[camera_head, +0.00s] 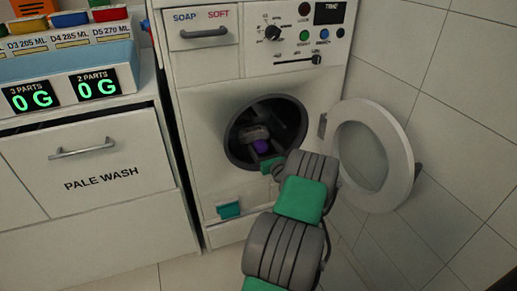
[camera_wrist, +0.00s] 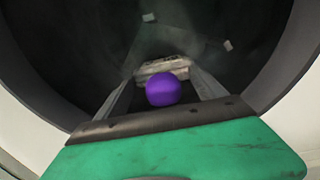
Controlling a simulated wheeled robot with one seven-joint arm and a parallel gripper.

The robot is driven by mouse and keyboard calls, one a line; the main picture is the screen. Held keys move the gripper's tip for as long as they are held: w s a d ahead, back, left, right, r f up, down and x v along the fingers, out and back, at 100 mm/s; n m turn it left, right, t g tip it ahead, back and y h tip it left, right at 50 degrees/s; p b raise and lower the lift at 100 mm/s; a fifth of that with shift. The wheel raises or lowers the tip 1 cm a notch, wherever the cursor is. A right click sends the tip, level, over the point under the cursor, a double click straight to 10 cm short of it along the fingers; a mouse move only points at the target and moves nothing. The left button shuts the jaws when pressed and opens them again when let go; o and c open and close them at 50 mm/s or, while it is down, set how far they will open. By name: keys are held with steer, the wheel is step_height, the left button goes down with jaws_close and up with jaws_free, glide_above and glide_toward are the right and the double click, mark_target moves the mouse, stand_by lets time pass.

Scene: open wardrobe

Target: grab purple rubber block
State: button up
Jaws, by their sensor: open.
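A purple block (camera_head: 262,145), rounded in outline, is inside the dark drum of the washing machine. In the wrist view the purple block (camera_wrist: 163,90) sits ahead of my palm, between my two long grey fingers. My gripper (camera_wrist: 162,76) is open and reaches through the round door opening. In the head view my gripper (camera_head: 259,144) is partly lost in the dark drum. I cannot tell whether either finger touches the block. A pale grey piece (camera_wrist: 165,67) shows just behind the block.
The open round door (camera_head: 402,172) stands to the right, near the tiled wall (camera_head: 455,115). A white drawer unit (camera_head: 95,160) with scales and coloured pots stands left. A soap drawer (camera_head: 200,28) is above.

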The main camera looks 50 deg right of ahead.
mark_target(260, 141)
steer(key=x, duration=0.2)
steer(key=b+x, duration=0.1)
steer(key=shift+w+f, duration=0.1)
steer(key=shift+f, duration=0.15)
steer(key=shift+w+d+r, duration=0.15)
steer(key=shift+w+d, duration=0.05)
steer(key=c, duration=1.6)
